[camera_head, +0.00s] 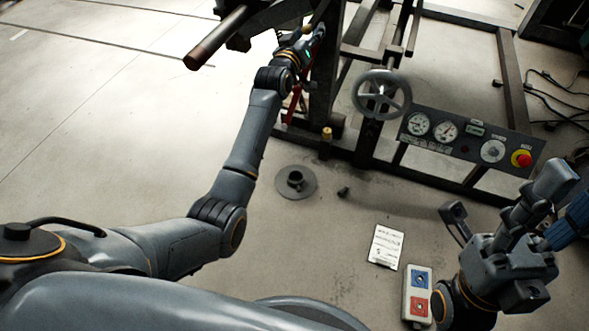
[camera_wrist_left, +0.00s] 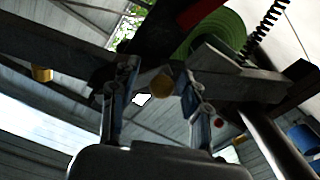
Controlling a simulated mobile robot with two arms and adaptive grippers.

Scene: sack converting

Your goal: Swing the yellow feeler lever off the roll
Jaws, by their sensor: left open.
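In the left wrist view a dull yellow round knob (camera_wrist_left: 161,86), perhaps the end of the feeler lever, shows between the two fingers of my left gripper (camera_wrist_left: 157,76). The fingers stand apart on either side of it; I cannot tell if either touches. The rest of the lever is hidden or too dark to make out. A green roll edge (camera_wrist_left: 222,32) curves above the fingers. In the head view my left gripper (camera_head: 318,32) reaches into the dark machine frame at the top. My right gripper (camera_head: 508,258) is at the lower right; its finger opening is unclear.
A handwheel (camera_head: 381,95) and a gauge panel (camera_head: 465,143) with a red stop button (camera_head: 521,158) stand right of my left arm. A round flanged piece (camera_head: 295,182), a paper (camera_head: 385,246) and a two-button box (camera_head: 417,296) lie below. Open floor spreads left.

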